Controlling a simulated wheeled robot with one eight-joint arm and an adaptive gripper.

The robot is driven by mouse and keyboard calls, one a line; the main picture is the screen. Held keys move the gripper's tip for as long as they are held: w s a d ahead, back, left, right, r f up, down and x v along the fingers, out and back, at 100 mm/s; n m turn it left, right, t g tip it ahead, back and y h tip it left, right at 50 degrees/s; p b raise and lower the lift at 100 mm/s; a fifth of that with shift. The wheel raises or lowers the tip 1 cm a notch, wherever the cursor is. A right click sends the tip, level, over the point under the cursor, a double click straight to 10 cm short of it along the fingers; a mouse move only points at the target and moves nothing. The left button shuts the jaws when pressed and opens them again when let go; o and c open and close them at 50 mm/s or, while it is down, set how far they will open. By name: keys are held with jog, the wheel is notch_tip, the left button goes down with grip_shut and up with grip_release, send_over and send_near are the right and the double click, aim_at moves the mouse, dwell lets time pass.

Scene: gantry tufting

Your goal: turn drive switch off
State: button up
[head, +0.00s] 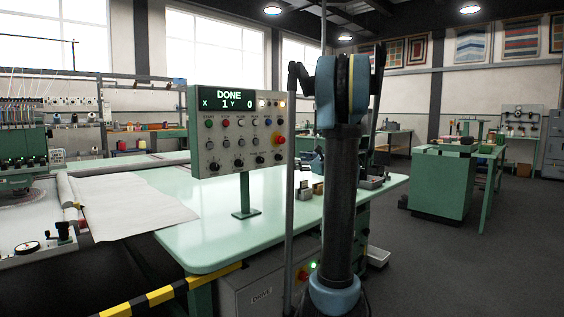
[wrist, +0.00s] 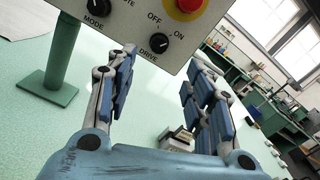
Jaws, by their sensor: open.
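The drive switch (wrist: 160,42) is a round black knob on the light grey control panel (wrist: 133,22), with OFF and ON printed above it and DRIVE below. Its small pale mark seems to lean toward ON, but it is too small to be sure. In the head view the drive switch (head: 278,157) is at the panel's lower right. My gripper (wrist: 164,62) is open and empty, its two blue-padded fingers spread below and either side of the knob, apart from it.
A red emergency button (wrist: 188,6) on a yellow base sits just above the switch. The MODE knob (wrist: 98,6) is to its left. The panel stands on a green post (head: 244,192) on the pale green table (head: 215,232). Small blocks (head: 310,189) lie on the table behind.

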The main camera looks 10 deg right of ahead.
aim_at(281, 157)
jog(key=x, duration=1.1)
jog(key=shift+w+a, duration=0.25)
jog(key=shift+w, duration=0.05)
jog(key=c, duration=1.1)
